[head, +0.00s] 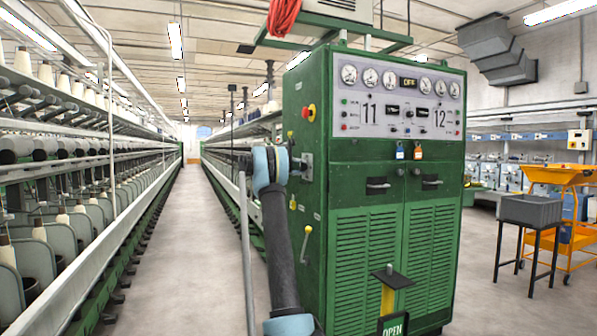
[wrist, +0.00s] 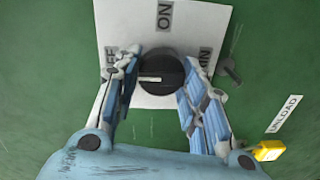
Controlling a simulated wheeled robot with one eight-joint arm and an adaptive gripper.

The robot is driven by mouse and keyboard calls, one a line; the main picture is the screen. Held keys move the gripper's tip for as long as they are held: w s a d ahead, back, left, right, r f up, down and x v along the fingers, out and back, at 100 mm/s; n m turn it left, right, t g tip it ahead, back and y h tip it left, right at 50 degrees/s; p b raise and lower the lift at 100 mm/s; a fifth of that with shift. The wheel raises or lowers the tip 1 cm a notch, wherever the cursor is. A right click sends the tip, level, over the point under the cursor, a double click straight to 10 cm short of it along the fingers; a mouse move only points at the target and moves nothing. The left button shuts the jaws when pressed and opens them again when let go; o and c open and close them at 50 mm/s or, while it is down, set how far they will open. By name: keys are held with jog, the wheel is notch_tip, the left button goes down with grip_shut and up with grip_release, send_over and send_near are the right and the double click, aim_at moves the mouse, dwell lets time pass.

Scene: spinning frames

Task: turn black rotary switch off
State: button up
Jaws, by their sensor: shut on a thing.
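The black rotary switch (wrist: 160,80) is a round knob on a white plate (wrist: 185,20) on the green panel. Its white pointer line lies level, toward the left, on the side of the "OFF" label. "ON" is above the knob, and a partly covered label ending in "IN" is on the right. My gripper (wrist: 166,62) has one finger on each side of the knob and is shut on it. In the head view my gripper (head: 290,163) is at the left side of the green cabinet (head: 330,240), where the knob itself is hidden.
A yellow handle (wrist: 269,150) by an "UNLOAD" label sits lower right of the plate. A red button (head: 310,110) and a lever (head: 306,240) are on the cabinet side. The aisle (head: 185,220) is clear. A grey bin (head: 530,210) stands far right.

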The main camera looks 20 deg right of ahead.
jog(key=shift+f, duration=0.1)
jog(key=o, duration=1.1)
jog(key=shift+c, duration=0.2)
jog(key=shift+a, duration=0.1)
jog(key=a, duration=1.1)
jog(key=shift+a+r, duration=0.3)
jog(key=shift+a, duration=0.05)
jog(key=shift+s, duration=0.15)
